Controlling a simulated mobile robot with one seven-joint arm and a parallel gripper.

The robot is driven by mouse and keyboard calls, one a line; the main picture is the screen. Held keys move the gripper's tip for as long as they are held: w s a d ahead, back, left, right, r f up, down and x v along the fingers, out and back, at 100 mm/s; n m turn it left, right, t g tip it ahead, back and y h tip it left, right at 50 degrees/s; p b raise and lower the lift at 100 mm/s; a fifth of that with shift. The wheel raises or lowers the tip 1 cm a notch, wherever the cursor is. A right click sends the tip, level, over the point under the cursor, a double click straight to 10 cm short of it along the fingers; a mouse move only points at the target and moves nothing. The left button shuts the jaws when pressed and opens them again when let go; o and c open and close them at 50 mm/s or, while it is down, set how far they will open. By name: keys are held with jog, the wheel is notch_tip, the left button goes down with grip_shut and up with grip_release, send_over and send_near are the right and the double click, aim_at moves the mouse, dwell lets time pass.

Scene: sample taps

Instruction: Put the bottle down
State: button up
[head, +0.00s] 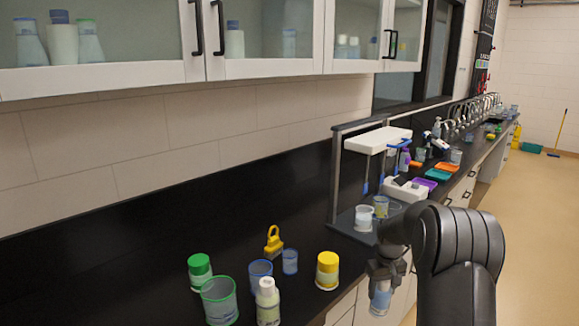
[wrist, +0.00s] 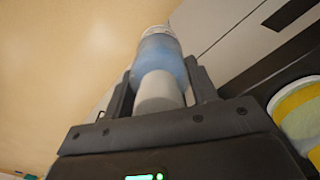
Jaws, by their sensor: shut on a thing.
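My gripper (wrist: 160,90) is shut on a bottle (wrist: 157,50) with a bluish body and a white end, held between its two fingers in the wrist view. In the head view the bottle (head: 381,297) hangs under my gripper (head: 383,275), in front of the counter's drawers and apart from the countertop. My arm covers part of the counter behind it. The black countertop (head: 130,280) runs from the lower left toward the back right.
A yellow-lidded jar (head: 327,271) stands near the counter's front edge. A green-lidded jar (head: 200,272), a green-rimmed cup (head: 219,301), blue cups (head: 290,262) and a white-capped bottle (head: 268,302) stand left of it. A white-topped stand (head: 377,140) rises behind. The far-left countertop looks clear.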

jog(key=s+f+m, duration=0.1)
jog(key=s+f, duration=0.6)
jog(key=f, duration=0.2)
jog(key=s+a+f, duration=0.1)
jog(key=s+a, duration=0.2)
jog(key=a, duration=0.3)
jog(key=s+a+f+m, duration=0.1)
jog(key=s+a+f, duration=0.1)
jog(key=a, duration=0.5)
jog(key=shift+s, duration=0.55)
notch_tip(320, 180, up, 37)
jog(key=w+a+n, duration=0.2)
jog(key=a+n, duration=0.4)
jog(key=a, duration=1.6)
jog(key=s+a+n, duration=0.3)
jog(key=a, duration=0.7)
jog(key=s+a+n, duration=0.2)
jog(key=s+a, duration=0.2)
jog(key=a, duration=0.6)
jog(key=shift+w+f, duration=0.1)
jog(key=shift+f, duration=7.55)
